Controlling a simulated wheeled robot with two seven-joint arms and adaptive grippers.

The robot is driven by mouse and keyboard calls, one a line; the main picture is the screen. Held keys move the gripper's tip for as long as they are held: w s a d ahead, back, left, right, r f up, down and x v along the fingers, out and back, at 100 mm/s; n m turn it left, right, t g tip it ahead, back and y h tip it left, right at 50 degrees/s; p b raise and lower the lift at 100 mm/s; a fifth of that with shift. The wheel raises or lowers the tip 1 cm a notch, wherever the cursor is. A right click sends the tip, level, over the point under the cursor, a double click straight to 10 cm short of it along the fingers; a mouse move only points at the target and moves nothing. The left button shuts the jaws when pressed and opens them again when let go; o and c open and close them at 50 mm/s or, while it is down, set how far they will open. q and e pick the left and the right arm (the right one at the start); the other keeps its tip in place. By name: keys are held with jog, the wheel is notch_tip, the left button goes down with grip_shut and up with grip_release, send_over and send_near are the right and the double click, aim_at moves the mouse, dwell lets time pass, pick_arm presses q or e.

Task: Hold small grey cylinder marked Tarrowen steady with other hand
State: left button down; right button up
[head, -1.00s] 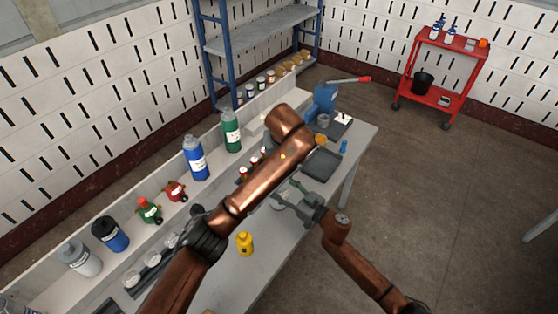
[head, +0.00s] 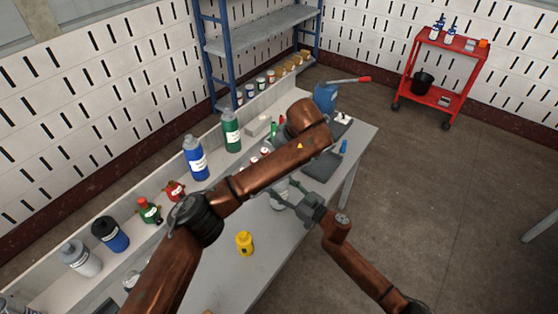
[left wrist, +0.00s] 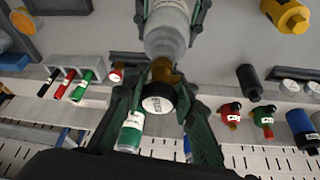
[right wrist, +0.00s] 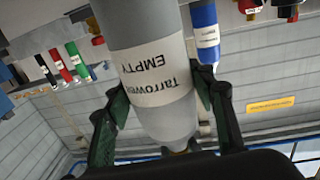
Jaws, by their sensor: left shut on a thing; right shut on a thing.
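The small grey cylinder marked Tarrowen, with "EMPTY" below the name, fills the middle of the right wrist view (right wrist: 150,65); its text appears upside down there. My right gripper (right wrist: 165,112) is shut around the cylinder's body. In the head view the right gripper (head: 297,203) is at the bench's right side, and the cylinder (head: 279,193) is partly covered. In the left wrist view the cylinder (left wrist: 168,32) joins a brass valve (left wrist: 161,71) with a black, white-labelled cap (left wrist: 157,104). My left gripper (left wrist: 160,92) is shut on this cap; my forearm hides it in the head view.
A yellow cylinder (head: 245,243) stands on the bench (head: 262,262) in front. Blue (head: 195,158) and green (head: 231,130) bottles, red and green pieces line the rear ledge. A dark tray (head: 322,165) lies at the right. Bare bench surrounds the yellow cylinder.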

pick_arm(q)
jog(key=n, duration=0.2)
jog(key=n+g+y, duration=0.1)
jog(key=n, duration=0.2)
jog(key=shift+g, duration=0.3)
jog(key=c, duration=1.7)
grip_release()
jog(key=shift+o, duration=0.2)
jog(key=shift+r, duration=0.1)
jog(key=shift+r, duration=1.15)
jog(key=m+t, duration=0.1)
jog(key=m, duration=0.3)
jog(key=shift+m+h, duration=0.3)
jog(key=shift+h, duration=0.1)
jog(key=shift+m+t, duration=0.4)
jog(key=shift+m, duration=0.3)
jog(key=shift+h, duration=0.3)
